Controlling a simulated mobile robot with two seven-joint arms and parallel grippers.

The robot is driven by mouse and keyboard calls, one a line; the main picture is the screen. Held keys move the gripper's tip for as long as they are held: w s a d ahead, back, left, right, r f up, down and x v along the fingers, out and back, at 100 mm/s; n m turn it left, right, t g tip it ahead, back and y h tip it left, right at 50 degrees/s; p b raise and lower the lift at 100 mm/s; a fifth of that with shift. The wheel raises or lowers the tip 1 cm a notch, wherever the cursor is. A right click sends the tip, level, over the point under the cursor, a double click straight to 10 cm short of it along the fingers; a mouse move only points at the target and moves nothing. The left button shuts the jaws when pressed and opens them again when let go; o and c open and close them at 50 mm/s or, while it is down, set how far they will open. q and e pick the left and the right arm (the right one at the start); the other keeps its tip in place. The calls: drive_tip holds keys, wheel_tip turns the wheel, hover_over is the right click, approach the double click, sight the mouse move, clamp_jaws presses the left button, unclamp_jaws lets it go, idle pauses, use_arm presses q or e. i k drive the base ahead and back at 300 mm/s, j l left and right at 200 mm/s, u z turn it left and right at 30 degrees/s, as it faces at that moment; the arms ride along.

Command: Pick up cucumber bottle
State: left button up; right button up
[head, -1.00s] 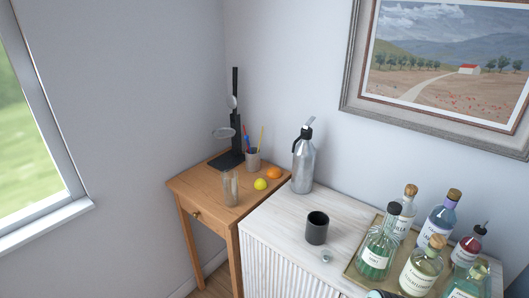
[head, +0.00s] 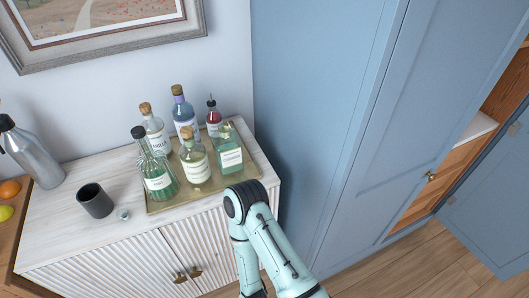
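Several bottles stand on a gold tray (head: 193,203) on the white sideboard. A pale green bottle (head: 230,165) with a white label stands at the tray's right side; it looks like the cucumber bottle, but its label is too small to read surely. A darker green bottle (head: 156,177) with a black stopper stands at the left, and a yellowish corked bottle (head: 196,165) stands between them. A bent part of my arm shows in front of the sideboard, below the pale green bottle. Neither gripper is in view.
Behind stand a vanilla bottle (head: 155,130), a lavender-blue bottle (head: 183,115) and a small red bottle (head: 213,121). A dark cup (head: 95,201) and a small glass stopper (head: 124,214) stand left of the tray. A tall blue cupboard (head: 320,120) closes the right side.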

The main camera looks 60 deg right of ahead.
sight(227, 144)
drive_tip(key=l+z, duration=0.1)
drive_tip(key=z, duration=1.4)
drive_tip(key=u, duration=1.6)
drive_tip(key=z, duration=1.15)
drive_tip(key=k+l, duration=0.1)
drive_tip(key=l, duration=0.7)
drive_tip(key=i, duration=0.05)
